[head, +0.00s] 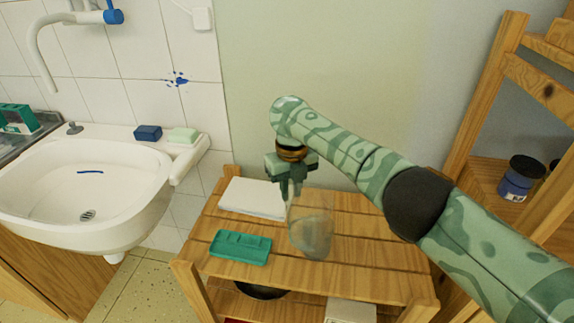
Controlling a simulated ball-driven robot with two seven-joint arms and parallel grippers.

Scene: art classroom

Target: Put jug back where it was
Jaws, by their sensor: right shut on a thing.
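The jug (311,232) is clear and see-through. It is upright at the slatted wooden shelf top (375,248), right of the green tray; I cannot tell whether its base touches the slats. My right gripper (291,192) comes down from above and is shut on the jug at its upper left side. The exact grip point is hard to make out against the clear wall. My left gripper is not in view.
A green tray (240,247) and a white stack (252,198) lie on the shelf top's left part. A white sink (85,190) stands at the left. A wooden rack (490,90) with a dark jar (518,178) stands at the right. The top's right part is clear.

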